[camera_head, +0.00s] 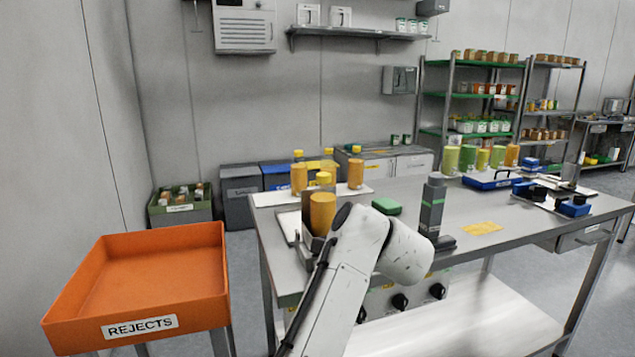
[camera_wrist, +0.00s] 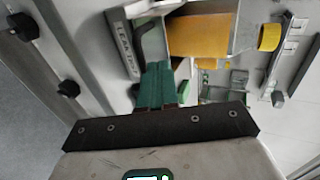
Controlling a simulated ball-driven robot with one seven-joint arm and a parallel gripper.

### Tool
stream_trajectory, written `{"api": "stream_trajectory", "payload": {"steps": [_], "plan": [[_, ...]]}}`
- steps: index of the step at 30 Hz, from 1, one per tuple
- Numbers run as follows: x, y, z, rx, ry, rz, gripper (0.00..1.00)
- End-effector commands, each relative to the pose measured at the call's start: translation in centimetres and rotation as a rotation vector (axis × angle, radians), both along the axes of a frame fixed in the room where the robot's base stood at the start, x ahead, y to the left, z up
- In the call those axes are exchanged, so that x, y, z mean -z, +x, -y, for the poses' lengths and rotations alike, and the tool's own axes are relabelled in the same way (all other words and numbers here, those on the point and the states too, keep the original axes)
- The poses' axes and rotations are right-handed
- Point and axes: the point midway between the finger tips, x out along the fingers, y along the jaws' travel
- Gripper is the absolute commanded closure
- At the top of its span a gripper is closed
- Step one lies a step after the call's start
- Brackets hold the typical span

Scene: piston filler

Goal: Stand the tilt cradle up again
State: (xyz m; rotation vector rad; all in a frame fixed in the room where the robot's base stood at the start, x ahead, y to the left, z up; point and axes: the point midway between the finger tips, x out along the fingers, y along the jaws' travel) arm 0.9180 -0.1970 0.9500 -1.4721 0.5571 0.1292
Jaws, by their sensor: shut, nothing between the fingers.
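The tilt cradle shows in the head view as a brownish-grey holder (camera_head: 306,208) at the table's left end, with an orange jar (camera_head: 322,213) in front of or in it. In the wrist view a grey metal cradle wall (camera_wrist: 245,26) stands beside the orange jar (camera_wrist: 198,36). I cannot tell for sure how far the cradle is tilted. My gripper (camera_wrist: 161,72) shows green fingers, shut and empty, close to the cradle and a curved dark piece (camera_wrist: 152,40). Whether they touch is unclear. My arm hides the gripper in the head view.
A grey bar labelled LEAK TEST (camera_wrist: 122,42) lies beside the fingers. The steel table (camera_head: 480,215) also carries yellow-capped bottles, a green block (camera_head: 386,206) and a dark grey upright device (camera_head: 432,208). An orange REJECTS bin (camera_head: 150,280) stands left of the table, with floor between.

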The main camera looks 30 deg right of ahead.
Motion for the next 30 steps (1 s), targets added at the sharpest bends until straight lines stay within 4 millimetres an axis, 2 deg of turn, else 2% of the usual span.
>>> {"api": "stream_trajectory", "payload": {"steps": [1, 8, 30], "plan": [[0.59, -0.12, 0.00, 0.001, -0.005, 0.011, 1.00], [0.98, -0.27, -0.02, 0.002, -0.015, 0.051, 1.00], [0.59, -0.21, 0.03, 0.001, -0.018, 0.062, 1.00]]}}
